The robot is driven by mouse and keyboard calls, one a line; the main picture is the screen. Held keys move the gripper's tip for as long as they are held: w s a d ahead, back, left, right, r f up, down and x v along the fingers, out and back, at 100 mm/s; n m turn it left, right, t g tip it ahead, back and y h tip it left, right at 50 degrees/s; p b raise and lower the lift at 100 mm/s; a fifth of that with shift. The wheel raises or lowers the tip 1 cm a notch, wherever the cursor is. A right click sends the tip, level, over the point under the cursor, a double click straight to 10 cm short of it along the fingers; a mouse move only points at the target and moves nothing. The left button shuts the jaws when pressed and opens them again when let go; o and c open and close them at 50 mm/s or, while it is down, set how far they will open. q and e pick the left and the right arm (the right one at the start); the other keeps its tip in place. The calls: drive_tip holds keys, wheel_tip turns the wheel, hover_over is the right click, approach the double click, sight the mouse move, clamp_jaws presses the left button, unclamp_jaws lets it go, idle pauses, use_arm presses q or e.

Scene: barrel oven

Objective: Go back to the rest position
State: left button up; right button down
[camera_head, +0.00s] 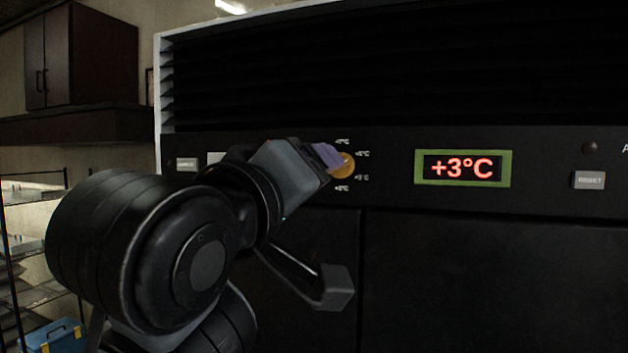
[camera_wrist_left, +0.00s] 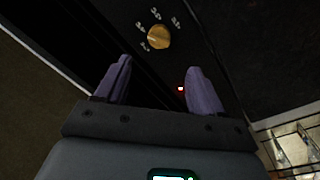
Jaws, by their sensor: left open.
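My left gripper (camera_head: 330,157) is at the control panel in the head view, in front of a round yellow knob (camera_head: 345,166) and partly hiding it. In the left wrist view the two purple fingers of my left gripper (camera_wrist_left: 158,82) are spread apart with nothing between them. The knob (camera_wrist_left: 159,37) shows there beyond the fingertips, with temperature marks along one side. I cannot tell from the head view whether the fingers touch the knob; in the wrist view they look apart from it. My right gripper is not in view.
A green-framed display (camera_head: 463,168) reading +3°C is right of the knob, with a grey button (camera_head: 589,180) farther right. The black appliance front (camera_head: 480,270) fills the right side. At the left are a wire shelf (camera_head: 30,200), a blue box (camera_head: 57,337) and a dark wall cabinet (camera_head: 85,55).

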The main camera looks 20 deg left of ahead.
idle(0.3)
use_arm(q)
drive_tip(key=w+f+m+g+h, duration=0.1)
drive_tip(key=w+f+m+g, duration=0.15)
drive_tip(key=f, duration=1.35)
drive_tip(key=w+f+m+g, duration=0.2)
drive_tip(key=w+f+g, duration=0.15)
drive_tip(key=f, duration=1.15)
drive_tip(key=s+a+f+m+g, duration=0.1)
drive_tip(key=s+f+g, duration=0.15)
drive_tip(key=f, duration=0.85)
drive_tip(key=s+a+f+m+g, duration=0.1)
drive_tip(key=s+f, duration=0.3)
drive_tip(key=f, duration=0.6)
drive_tip(key=s+a+f+m+g, duration=0.2)
drive_tip(key=s+f+m+g, duration=0.3)
drive_tip(key=s+f, duration=1.6)
wheel_tip(320, 180, up, 21)
drive_tip(key=s+p, duration=0.1)
drive_tip(key=p, duration=1.9)
drive_tip(key=shift+s+n+g, duration=0.25)
drive_tip(key=shift+n+g, duration=0.1)
drive_tip(key=shift+r, duration=0.1)
